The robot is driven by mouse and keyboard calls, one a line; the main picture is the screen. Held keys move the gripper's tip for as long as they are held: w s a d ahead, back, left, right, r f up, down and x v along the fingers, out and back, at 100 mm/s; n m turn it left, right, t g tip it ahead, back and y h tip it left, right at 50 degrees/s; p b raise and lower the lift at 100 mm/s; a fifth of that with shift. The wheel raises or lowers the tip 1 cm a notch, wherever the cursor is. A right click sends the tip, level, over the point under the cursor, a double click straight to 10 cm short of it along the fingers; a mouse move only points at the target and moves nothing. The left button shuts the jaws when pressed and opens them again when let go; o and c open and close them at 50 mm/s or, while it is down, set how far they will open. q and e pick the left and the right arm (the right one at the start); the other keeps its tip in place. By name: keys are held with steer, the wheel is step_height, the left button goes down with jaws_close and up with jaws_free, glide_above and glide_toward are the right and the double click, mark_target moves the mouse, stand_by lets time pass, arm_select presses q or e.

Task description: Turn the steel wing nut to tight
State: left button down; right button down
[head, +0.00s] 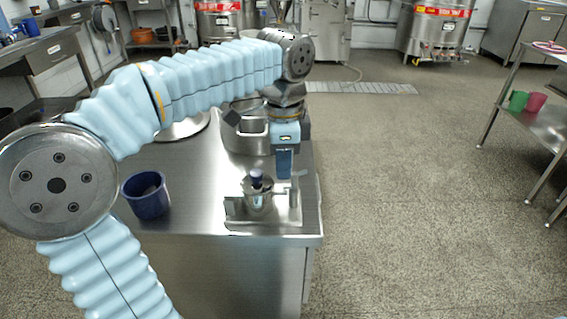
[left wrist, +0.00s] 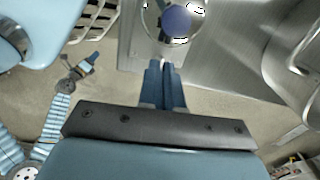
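The colloid mill (head: 258,200) is a small steel cup-shaped body with a dark blue knob on top, on a steel base near the table's front right corner. A small grey piece that looks like the steel wing nut (head: 300,173) sits at the top of a thin post on the base's right side. My left gripper (head: 284,177) points down there, its fingers mostly covering the nut. In the left wrist view its fingers (left wrist: 163,70) are nearly together with a thin bright piece between their tips. What looks like my right gripper (left wrist: 88,66) is small and far off; its opening is unclear.
A blue cup (head: 146,195) stands on the steel table (head: 190,205) at the left. A steel pot (head: 243,140) stands behind the mill. A side table (head: 540,118) with a green and a red cup is at the far right. Floor between is clear.

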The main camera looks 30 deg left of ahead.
arm_select(q)
steer(key=shift+r, duration=0.1)
steer(key=c, duration=1.3)
jaws_free()
step_height(320, 180, up, 14)
steer(key=shift+f, duration=0.15)
